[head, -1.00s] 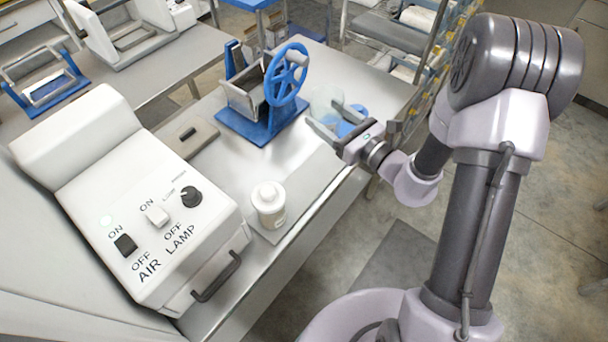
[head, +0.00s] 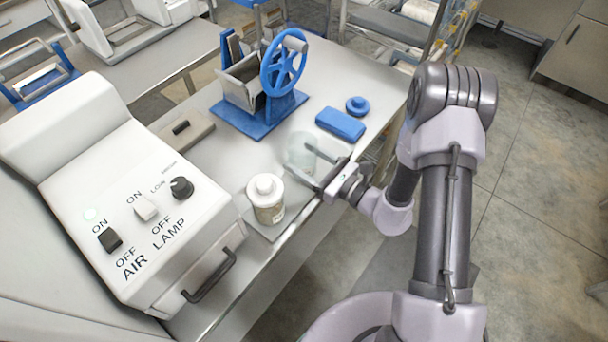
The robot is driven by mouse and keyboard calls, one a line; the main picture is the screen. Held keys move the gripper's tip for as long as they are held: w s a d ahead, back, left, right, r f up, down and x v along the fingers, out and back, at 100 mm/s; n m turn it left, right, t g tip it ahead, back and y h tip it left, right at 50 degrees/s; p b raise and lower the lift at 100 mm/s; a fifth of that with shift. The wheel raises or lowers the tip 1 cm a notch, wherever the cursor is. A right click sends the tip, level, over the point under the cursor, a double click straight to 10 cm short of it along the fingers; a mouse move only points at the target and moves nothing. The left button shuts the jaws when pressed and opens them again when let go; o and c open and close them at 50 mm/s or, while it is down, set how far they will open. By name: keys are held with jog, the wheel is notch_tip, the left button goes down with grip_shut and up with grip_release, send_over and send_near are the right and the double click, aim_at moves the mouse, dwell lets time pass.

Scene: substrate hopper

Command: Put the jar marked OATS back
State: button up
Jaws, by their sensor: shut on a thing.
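My gripper (head: 318,166) is shut on a clear, see-through vessel (head: 301,146), like a jar or cup, over the steel bench near its front edge. I can read no marking on it, and I cannot tell whether its base touches the bench. A white-lidded jar (head: 266,188) with pale brown contents stands upright on a thin grey plate, left of my gripper and apart from it. Its label is too small to read, so I cannot tell which vessel is marked OATS.
A white box with AIR and LAMP switches (head: 140,205) stands on the left. A hopper with a blue handwheel (head: 284,62), a blue block (head: 340,125), a round blue piece (head: 357,105) and a grey block (head: 182,130) are on the bench (head: 375,80).

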aim_at(314, 175)
notch_tip(314, 175, down, 4)
jog(key=shift+f+b, duration=0.1)
jog(key=shift+b, duration=0.6)
jog(key=shift+r, duration=0.2)
jog(key=shift+f, duration=0.15)
jog(key=o, duration=1.7)
